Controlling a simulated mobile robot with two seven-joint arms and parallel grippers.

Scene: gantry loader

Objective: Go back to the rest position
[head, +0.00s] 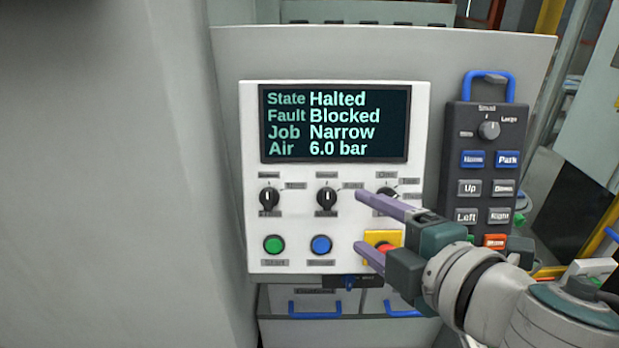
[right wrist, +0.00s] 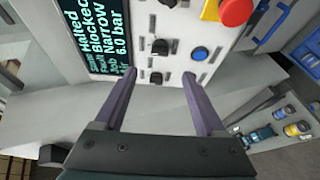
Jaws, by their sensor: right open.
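My right gripper (head: 360,221) is open and empty in front of the lower right of a white control panel (head: 345,215). Its two purple fingers point left, one near the right-hand knob and one by the red stop button (head: 384,247) on its yellow plate. The fingers partly hide both. In the right wrist view, the open fingers (right wrist: 160,78) point at the panel, with nothing between them but panel face and grey casing. I cannot tell whether a fingertip touches the panel. My left gripper is not in view.
The panel screen (head: 335,123) reads Halted, Blocked, Narrow, 6.0 bar. Below are black knobs, a green button (head: 274,244) and a blue button (head: 321,245). A dark pendant (head: 487,130) with a blue handle hangs at right. Blue-handled drawers (head: 315,302) lie below. A grey wall (head: 110,180) fills the left.

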